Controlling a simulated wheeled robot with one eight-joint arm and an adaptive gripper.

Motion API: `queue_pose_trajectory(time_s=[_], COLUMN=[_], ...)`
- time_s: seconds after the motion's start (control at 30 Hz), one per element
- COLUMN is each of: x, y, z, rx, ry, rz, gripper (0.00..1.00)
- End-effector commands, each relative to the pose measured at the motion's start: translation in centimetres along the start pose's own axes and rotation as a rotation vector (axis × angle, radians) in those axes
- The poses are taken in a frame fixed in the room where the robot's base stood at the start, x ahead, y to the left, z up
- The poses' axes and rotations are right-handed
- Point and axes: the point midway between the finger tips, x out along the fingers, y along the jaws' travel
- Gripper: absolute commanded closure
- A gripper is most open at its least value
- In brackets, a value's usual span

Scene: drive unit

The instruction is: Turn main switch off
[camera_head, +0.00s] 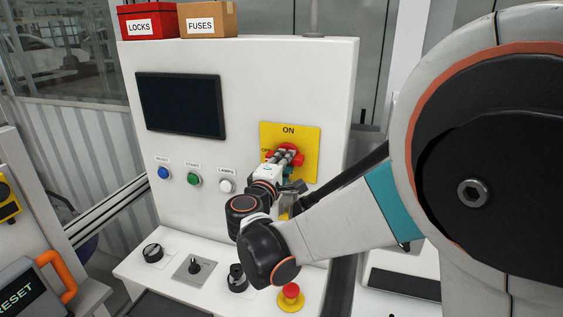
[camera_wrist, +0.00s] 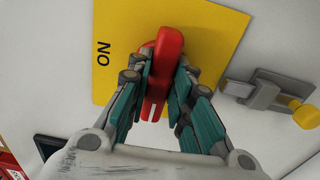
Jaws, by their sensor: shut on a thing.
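The main switch is a red rotary handle (camera_wrist: 172,42) on a yellow plate (camera_head: 305,133) on the white panel. The plate has "ON" at its top, and a partly hidden label shows at its left in the head view. My gripper (camera_head: 289,153) reaches the handle from the front. In the wrist view my gripper (camera_wrist: 164,80) has its teal-padded fingers on both sides of the handle, shut on it. The handle's length lies crosswise to the direction of the "ON" mark. A white mark shows on its lower end in the wrist view. The fingers hide part of it.
Blue (camera_head: 163,173), green (camera_head: 194,179) and white (camera_head: 227,186) buttons sit left of the switch, below a dark screen (camera_head: 181,105). Black knobs and a red emergency button (camera_head: 291,291) are on the ledge below. A latch (camera_wrist: 265,93) is beside the plate. LOCKS (camera_head: 148,21) and FUSES (camera_head: 208,20) boxes stand on top.

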Motion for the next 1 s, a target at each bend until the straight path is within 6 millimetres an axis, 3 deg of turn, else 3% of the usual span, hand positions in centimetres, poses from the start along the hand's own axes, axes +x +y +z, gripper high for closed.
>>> queue_pose_trajectory(time_s=[0.33, 0.37, 0.43, 0.47, 0.83, 1.0], x=[-0.01, -0.01, -0.01, -0.01, 0.00, 0.01], y=[-0.01, -0.01, -0.01, -0.01, 0.01, 0.07], z=[-0.03, -0.03, -0.03, -0.03, 0.00, -0.01], rx=[-0.005, -0.005, -0.004, -0.004, 0.009, 0.100], ry=[0.001, 0.001, 0.001, 0.001, 0.000, 0.000], rz=[0.000, 0.000, 0.000, 0.000, 0.000, 0.000], gripper=[1.00, 0.78, 0.62, 0.60, 0.60, 0.60])
